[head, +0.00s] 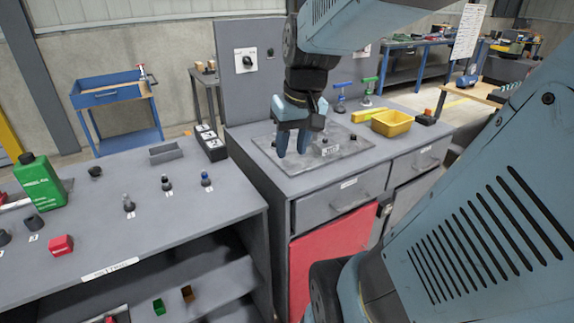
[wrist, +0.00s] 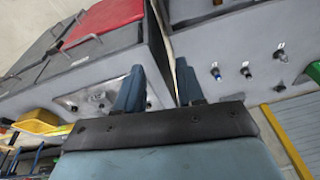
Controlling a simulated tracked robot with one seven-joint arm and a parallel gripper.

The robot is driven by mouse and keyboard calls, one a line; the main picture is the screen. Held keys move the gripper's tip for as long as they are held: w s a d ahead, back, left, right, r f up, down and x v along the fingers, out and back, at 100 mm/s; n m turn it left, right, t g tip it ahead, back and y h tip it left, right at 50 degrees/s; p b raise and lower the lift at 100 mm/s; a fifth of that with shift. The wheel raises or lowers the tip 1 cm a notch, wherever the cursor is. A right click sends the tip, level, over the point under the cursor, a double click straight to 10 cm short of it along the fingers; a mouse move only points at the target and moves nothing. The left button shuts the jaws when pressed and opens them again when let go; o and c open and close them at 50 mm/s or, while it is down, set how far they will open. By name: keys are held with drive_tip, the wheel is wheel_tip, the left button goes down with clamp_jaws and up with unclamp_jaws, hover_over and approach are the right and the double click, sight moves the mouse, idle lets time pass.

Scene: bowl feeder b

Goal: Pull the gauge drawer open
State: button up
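The grey cabinet (head: 275,185) has two drawers below its top, a left drawer (head: 325,208) above a red door and a right drawer (head: 415,163). Both look shut. Each has a bar handle, the left one (head: 350,202) and the right one (head: 428,163), and a small label I cannot read, so I cannot tell which is the gauge drawer. My gripper (head: 292,150) points down over the metal plate on the cabinet top, apart from both handles. In the wrist view its fingers (wrist: 159,66) are spread with nothing between them.
The metal plate (head: 345,150) carries small fittings. A yellow bin (head: 391,123) and clamps stand behind it. The red door (head: 330,240) is below the left drawer. A bench (head: 110,225) with a green bottle (head: 40,180) and several knobs stands left, across a narrow gap.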

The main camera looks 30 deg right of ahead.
drive_tip(key=w+d+f+m+g+y, duration=0.1)
drive_tip(key=w+d+f+g+y, duration=0.25)
drive_tip(key=d+f, duration=0.5)
drive_tip(key=m+t+y, duration=0.5)
drive_tip(key=m+t, duration=0.5)
drive_tip(key=t, duration=0.9)
approach(356, 202)
drive_tip(key=x, duration=1)
drive_tip(key=shift+w+f, duration=0.15)
drive_tip(key=shift+f, duration=0.2)
drive_tip(key=shift+c, duration=0.2)
clamp_jaws()
